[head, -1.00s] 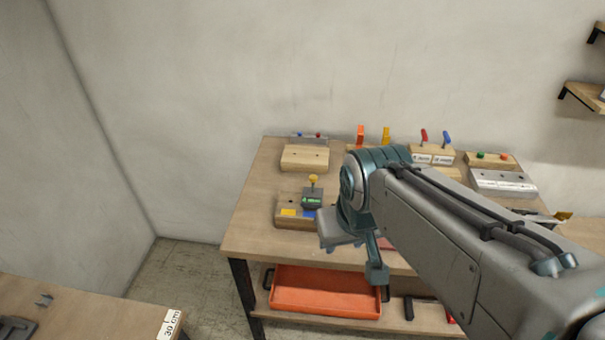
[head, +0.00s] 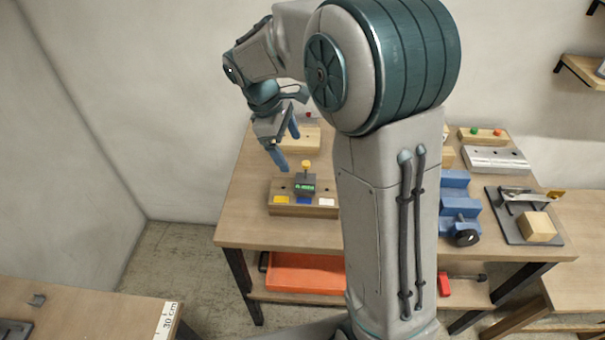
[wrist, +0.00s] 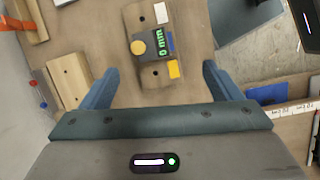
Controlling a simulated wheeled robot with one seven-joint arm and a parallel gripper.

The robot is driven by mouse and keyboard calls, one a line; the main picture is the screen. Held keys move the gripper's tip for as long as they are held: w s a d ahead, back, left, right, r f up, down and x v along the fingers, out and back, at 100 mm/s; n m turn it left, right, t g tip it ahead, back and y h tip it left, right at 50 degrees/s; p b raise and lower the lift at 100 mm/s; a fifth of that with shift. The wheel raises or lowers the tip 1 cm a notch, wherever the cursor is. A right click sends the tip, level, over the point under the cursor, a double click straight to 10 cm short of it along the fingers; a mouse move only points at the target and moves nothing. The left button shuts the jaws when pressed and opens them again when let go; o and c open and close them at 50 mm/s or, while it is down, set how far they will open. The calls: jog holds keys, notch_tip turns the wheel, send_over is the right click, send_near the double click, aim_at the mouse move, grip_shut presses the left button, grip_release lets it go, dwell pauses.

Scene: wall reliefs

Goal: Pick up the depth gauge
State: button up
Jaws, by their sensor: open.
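The depth gauge (head: 304,187) is a small dark block with a green-lit display and a yellow knob on top. It stands on a wooden block (head: 273,194) with yellow, blue and white patches on its front. In the wrist view the gauge (wrist: 160,42) shows a green "0 mm" readout, with its yellow knob toward the camera. My gripper (head: 287,146) is open and empty, with blue fingers pointing down, above and slightly left of the gauge. In the wrist view, the gauge lies beyond and between the spread fingertips (wrist: 160,74), apart from both.
A blue vise-like fixture (head: 455,205) and a dark plate with a wooden cube (head: 537,226) stand on the right of the table. A grey block (head: 495,160) is behind them. An orange tray (head: 305,277) is on the shelf below. My arm hides the table's middle.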

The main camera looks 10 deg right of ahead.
jog(key=w+a+f+n, duration=0.1)
jog(key=w+f+n, duration=0.1)
jog(key=w, duration=0.1)
jog(key=p, duration=0.1)
send_near(303, 181)
jog(key=shift+h, duration=0.4)
jog(key=x, duration=0.4)
jog(key=shift+a+f, duration=0.15)
jog(key=shift+f, duration=0.3)
jog(key=shift+p+x, duration=1.05)
jog(key=shift+x, duration=1.6)
jog(key=shift+a, duration=0.1)
jog(key=c, duration=1.3)
